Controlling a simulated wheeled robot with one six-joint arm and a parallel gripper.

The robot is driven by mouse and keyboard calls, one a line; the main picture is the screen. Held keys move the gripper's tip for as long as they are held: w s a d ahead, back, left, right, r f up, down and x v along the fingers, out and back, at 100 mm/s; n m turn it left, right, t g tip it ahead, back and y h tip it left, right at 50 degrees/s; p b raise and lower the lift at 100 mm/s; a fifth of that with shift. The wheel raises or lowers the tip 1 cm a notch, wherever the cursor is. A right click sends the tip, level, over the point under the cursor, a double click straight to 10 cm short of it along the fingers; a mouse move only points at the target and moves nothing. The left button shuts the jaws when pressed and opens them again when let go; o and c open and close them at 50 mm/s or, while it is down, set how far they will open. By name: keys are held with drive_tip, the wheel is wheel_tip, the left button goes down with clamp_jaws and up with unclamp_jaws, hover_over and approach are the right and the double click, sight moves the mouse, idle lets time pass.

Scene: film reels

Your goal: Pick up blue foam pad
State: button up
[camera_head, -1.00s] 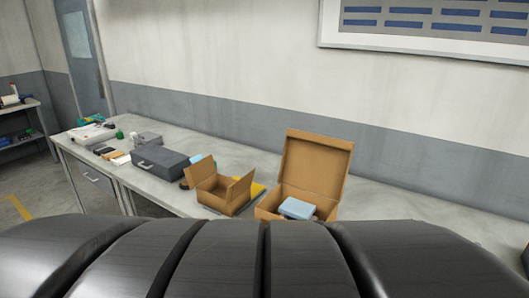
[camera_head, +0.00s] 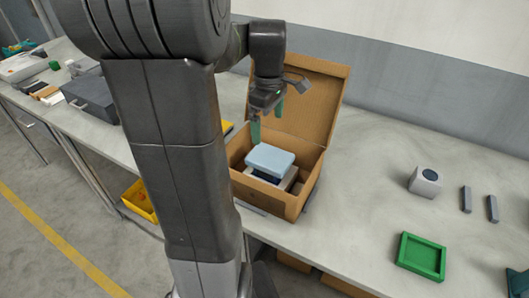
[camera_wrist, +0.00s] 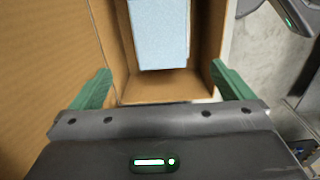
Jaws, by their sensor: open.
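The light blue foam pad (camera_head: 270,160) lies in the open cardboard box (camera_head: 290,204), on top of a white and dark item. In the wrist view the pad (camera_wrist: 160,32) shows at the top middle, inside the box walls, with its far end cut off by the frame. My gripper (camera_head: 268,121) is above the box by its raised lid. Its green fingers are wide apart and empty. In the wrist view my gripper (camera_wrist: 161,82) has one finger on each side of the picture, with the pad beyond them and apart from them.
The box's raised lid (camera_head: 305,100) stands behind my gripper. A small grey cube device (camera_head: 425,182), two grey bars and a green tray (camera_head: 421,257) lie on the bench to the right. A dark case (camera_head: 91,99) is at left. Bare bench lies right of the box.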

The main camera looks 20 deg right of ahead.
hover_over(270, 156)
drive_tip(key=f, duration=0.5)
drive_tip(key=shift+w+a+f, duration=0.2)
drive_tip(key=shift+w+f, duration=0.05)
drive_tip(key=shift+w, duration=0.05)
drive_tip(key=shift+s+d+f+p, duration=0.1)
drive_tip(key=shift+s+f+p, duration=0.1)
drive_tip(key=shift+f, duration=1.15)
drive_tip(key=shift+s+d+f+p, duration=0.1)
drive_tip(key=shift+f+p, duration=0.1)
drive_tip(key=shift+f, duration=1.15)
drive_tip(key=shift+c, duration=0.2)
drive_tip(key=c, duration=0.9)
